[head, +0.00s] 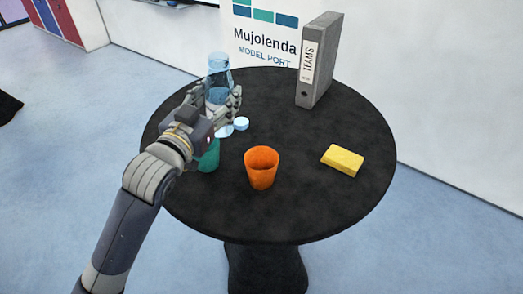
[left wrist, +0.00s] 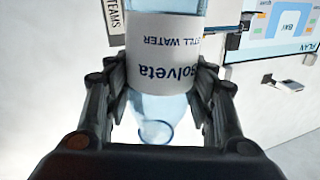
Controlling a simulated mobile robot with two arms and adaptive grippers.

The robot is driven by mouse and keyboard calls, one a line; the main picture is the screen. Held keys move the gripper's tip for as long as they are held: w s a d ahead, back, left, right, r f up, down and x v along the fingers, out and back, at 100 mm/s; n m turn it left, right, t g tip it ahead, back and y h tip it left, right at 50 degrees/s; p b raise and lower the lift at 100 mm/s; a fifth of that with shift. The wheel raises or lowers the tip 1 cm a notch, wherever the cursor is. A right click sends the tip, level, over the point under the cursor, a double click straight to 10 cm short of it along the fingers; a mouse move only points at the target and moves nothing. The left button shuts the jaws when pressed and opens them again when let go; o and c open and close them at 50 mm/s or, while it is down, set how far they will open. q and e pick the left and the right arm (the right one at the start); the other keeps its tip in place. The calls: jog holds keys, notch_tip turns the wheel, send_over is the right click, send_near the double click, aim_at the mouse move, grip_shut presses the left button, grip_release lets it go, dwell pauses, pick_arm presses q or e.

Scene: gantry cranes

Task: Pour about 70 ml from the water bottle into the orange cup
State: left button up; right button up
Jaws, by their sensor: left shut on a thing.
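The clear blue water bottle (head: 218,68) is at the left back of the round black table, roughly upright. My left gripper (head: 224,103) is shut around its middle. In the left wrist view my left gripper (left wrist: 160,112) has its fingers on both sides of the bottle (left wrist: 165,106), whose white label appears upside down. I cannot tell whether its base touches the table. The orange cup (head: 261,172) stands upright near the table's middle, apart from my gripper. Its inside floor is hard to see. My right gripper is not in view.
A blue-white cap (head: 241,124) lies beside the bottle. A green cup (head: 210,157) is partly hidden behind my left wrist. A yellow sponge (head: 342,160) lies right of the orange cup. A grey binder (head: 321,65) stands at the back. The table's front right is clear.

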pick_arm(q)
jog(key=shift+w+f+n, duration=0.1)
jog(key=shift+n, duration=0.5)
dwell(2.3)
